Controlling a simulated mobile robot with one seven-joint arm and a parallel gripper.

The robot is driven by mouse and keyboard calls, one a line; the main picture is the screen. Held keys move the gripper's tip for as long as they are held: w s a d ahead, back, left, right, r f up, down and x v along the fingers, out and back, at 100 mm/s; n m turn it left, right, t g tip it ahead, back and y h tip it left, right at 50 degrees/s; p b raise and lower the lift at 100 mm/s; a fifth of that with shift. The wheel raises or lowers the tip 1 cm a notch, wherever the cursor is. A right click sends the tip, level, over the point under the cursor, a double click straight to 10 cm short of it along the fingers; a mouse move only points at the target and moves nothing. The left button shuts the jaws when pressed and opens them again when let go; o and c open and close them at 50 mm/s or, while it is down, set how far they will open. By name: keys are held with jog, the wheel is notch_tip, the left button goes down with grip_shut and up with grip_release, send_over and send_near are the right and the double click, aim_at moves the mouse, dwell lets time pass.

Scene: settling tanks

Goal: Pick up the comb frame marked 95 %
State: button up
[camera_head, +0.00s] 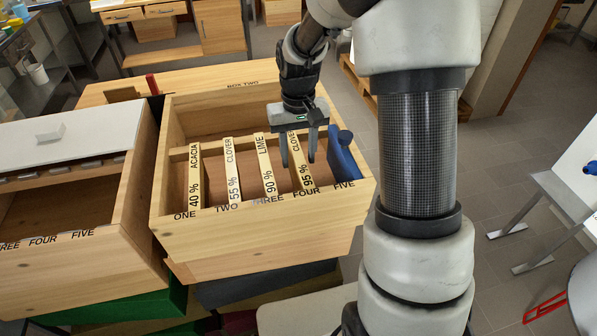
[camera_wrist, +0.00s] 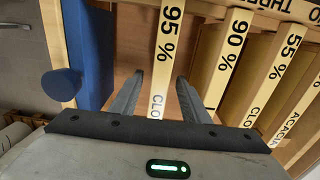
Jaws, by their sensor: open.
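The comb frame marked 95 % (camera_head: 304,174) is a pale wooden bar labelled CLOVER, in slot four of box two (camera_head: 262,235). It also shows in the wrist view (camera_wrist: 167,45), running between my fingers. My gripper (camera_head: 298,160) is open above the frame, one finger on each side of its top bar. In the wrist view my fingertips (camera_wrist: 163,80) lie apart from the bar on both sides. The lower part of the frame is hidden inside the box. Part of the CLOVER label is hidden by my gripper.
Frames marked 90 % (camera_head: 265,168), 55 % (camera_head: 232,172) and 40 % (camera_head: 195,178) stand to the left in the same box. A blue piece (camera_head: 343,155) fills slot five, close on the right. Another box (camera_head: 75,240) with a white lid stands left.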

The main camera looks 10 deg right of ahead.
notch_tip(320, 180, down, 4)
jog(key=shift+r, duration=0.25)
grip_shut()
jog(key=shift+r, duration=0.1)
